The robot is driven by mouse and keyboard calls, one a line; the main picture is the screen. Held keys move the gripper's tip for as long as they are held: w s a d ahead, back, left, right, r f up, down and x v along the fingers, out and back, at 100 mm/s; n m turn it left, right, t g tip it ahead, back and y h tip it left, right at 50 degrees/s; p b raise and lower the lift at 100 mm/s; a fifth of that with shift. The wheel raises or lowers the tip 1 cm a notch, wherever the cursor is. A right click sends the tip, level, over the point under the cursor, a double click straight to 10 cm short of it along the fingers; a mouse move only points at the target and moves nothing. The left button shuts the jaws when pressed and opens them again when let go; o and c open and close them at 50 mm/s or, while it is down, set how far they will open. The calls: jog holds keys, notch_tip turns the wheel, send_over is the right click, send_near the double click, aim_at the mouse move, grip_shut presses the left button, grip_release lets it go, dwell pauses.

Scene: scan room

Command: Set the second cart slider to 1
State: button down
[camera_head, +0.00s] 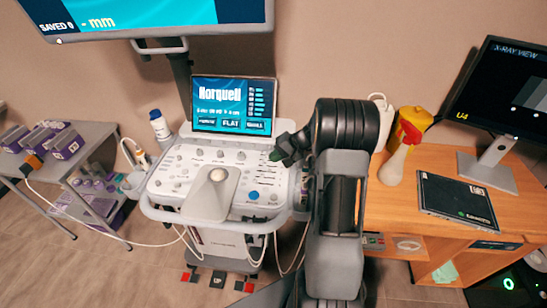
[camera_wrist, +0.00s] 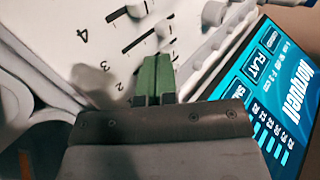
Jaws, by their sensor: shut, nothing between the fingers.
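The cart (camera_head: 208,180) has a white control panel with several short dark sliders (camera_head: 266,182) at its right side, below the screen. I cannot tell the second slider's setting in the head view. In the wrist view, dark slots with grey knobs (camera_wrist: 137,8) show beside the printed numerals 3 and 4; another knob (camera_wrist: 165,28) is close to my fingers. My gripper (camera_head: 280,154) has green fingers, shut and empty, at the panel's upper right by the sliders. Its fingers (camera_wrist: 153,77) also show in the wrist view; contact with the panel is unclear.
The cart's tilted screen (camera_head: 234,106) stands just behind the panel, close to my gripper. A grey side cart with purple boxes (camera_head: 66,144) is at the left.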

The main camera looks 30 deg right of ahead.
jog(key=shift+s+d, duration=0.2)
jog(key=shift+d, duration=0.15)
jog(key=s+d, duration=0.1)
jog(key=d+b, duration=0.1)
jog(key=shift+s+d+f, duration=0.1)
jog(key=shift+s+d, duration=0.2)
jog(key=shift+s, duration=0.05)
jog(key=v, duration=1)
jog(key=s+a+r+n+g+h+p, duration=0.1)
jog(key=s+a+r+n+g+h, duration=0.15)
jog(key=a, duration=0.45)
jog(key=s+a+r+n+g+h+p, duration=0.1)
jog(key=s+a+r, duration=0.2)
jog(key=a, duration=0.5)
jog(key=s+a+r+n+t+h+p, duration=0.1)
jog(key=s+a+n+t+h, duration=0.1)
jog(key=s+a, duration=0.5)
jog(key=shift+s+a+r+n+h, duration=0.35)
jog(key=shift+s+n+h, duration=0.55)
jog(key=shift+s, duration=1.25)
jog(key=shift+m+h, duration=0.25)
